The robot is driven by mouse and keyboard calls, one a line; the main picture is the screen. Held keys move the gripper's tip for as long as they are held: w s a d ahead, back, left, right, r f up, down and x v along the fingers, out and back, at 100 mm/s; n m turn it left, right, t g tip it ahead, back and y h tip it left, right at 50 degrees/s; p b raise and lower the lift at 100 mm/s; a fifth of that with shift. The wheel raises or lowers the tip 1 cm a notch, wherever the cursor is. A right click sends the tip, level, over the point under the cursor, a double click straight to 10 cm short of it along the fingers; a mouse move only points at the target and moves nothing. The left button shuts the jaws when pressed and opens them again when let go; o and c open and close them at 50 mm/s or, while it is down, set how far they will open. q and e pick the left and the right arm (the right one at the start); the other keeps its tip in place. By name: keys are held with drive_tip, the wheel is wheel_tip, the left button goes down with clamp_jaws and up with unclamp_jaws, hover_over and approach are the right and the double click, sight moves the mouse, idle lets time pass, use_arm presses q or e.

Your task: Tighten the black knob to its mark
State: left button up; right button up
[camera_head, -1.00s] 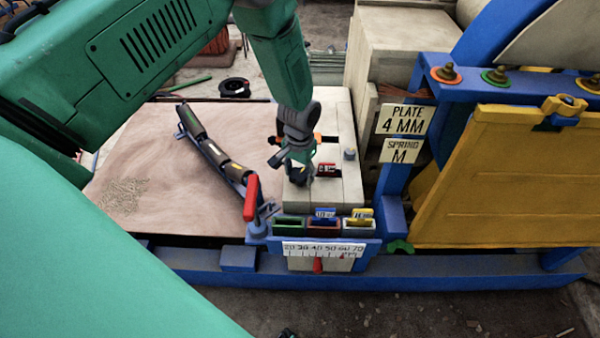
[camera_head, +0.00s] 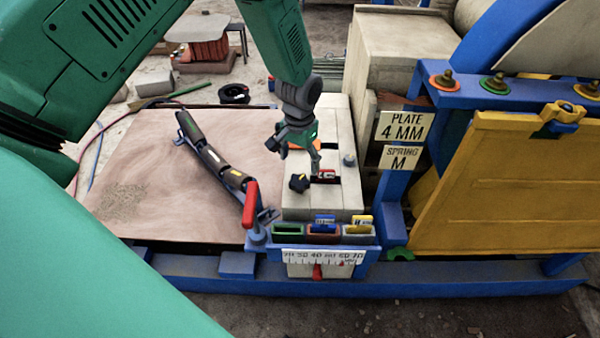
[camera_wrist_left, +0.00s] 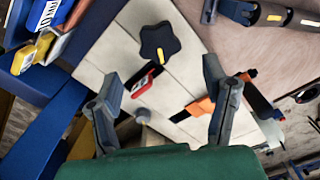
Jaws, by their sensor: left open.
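The black lobed knob (camera_head: 299,183) sits on the pale block (camera_head: 345,195), with a small yellow stripe on it. The stripe shows clearly on the knob (camera_wrist_left: 160,42) in the left wrist view. A red-framed piece with a white label (camera_head: 325,175) lies on the block beside the knob; it also shows in the wrist view (camera_wrist_left: 146,82). My left gripper (camera_head: 300,162) is open and empty, its fingers apart just above and behind the knob. In the wrist view its fingers (camera_wrist_left: 163,72) stand spread, with the knob beyond them. My right gripper is not in view.
An orange part (camera_wrist_left: 200,108) is on the block near my gripper. A red-handled lever (camera_head: 250,205) and a roller bar (camera_head: 215,157) stand left of it. Coloured slots (camera_head: 288,230) and a scale (camera_head: 318,257) are in front. A yellow panel (camera_head: 510,180) rises on the right.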

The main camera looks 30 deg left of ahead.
sight(299, 179)
use_arm(q)
drive_tip(key=shift+r, duration=2.2)
